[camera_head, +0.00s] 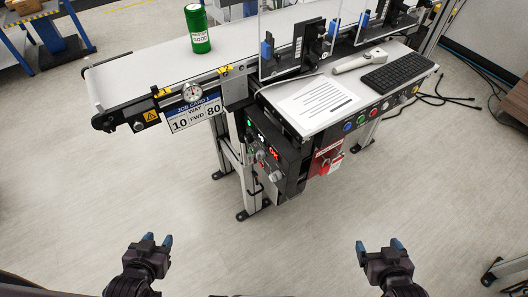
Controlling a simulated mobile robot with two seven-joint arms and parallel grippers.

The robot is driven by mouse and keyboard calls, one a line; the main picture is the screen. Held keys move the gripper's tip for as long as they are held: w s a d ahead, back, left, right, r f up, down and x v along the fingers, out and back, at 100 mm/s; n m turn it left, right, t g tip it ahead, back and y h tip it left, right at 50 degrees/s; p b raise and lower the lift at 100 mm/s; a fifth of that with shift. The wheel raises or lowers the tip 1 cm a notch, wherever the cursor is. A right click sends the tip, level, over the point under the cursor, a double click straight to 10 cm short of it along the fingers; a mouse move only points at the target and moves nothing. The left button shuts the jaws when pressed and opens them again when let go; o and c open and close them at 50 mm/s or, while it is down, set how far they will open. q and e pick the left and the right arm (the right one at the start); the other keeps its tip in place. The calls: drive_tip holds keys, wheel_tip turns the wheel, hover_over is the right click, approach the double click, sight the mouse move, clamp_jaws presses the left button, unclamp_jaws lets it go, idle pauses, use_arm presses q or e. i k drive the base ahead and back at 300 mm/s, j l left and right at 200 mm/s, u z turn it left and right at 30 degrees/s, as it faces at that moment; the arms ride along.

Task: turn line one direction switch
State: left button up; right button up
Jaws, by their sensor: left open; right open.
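The control box (275,155) hangs under the right part of the belt conveyor (150,72). Its face carries a green light, a red display and several small knobs. A direction switch is probably among the knobs (261,155), but the labels are too small to read. A card (194,114) on the conveyor's side reads "JOB CARD 1", "WAY FWD", "10" and "80". My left gripper (158,240) is open and empty at the bottom left, over the floor. My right gripper (380,246) is open and empty at the bottom right. Both are well apart from the control box.
A green can (197,30) stands on the belt. A side shelf holds a paper sheet (317,101), a scanner (360,62) and a keyboard (397,72). Coloured buttons line its front edge, with a red lockout (328,160) below. The floor before me is clear.

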sight(261, 154)
drive_tip(key=k+j+u, duration=0.2)
drive_tip(key=j, duration=0.55)
drive_tip(key=j+u, duration=0.2)
drive_tip(key=j, duration=0.5)
drive_tip(key=i, duration=0.05)
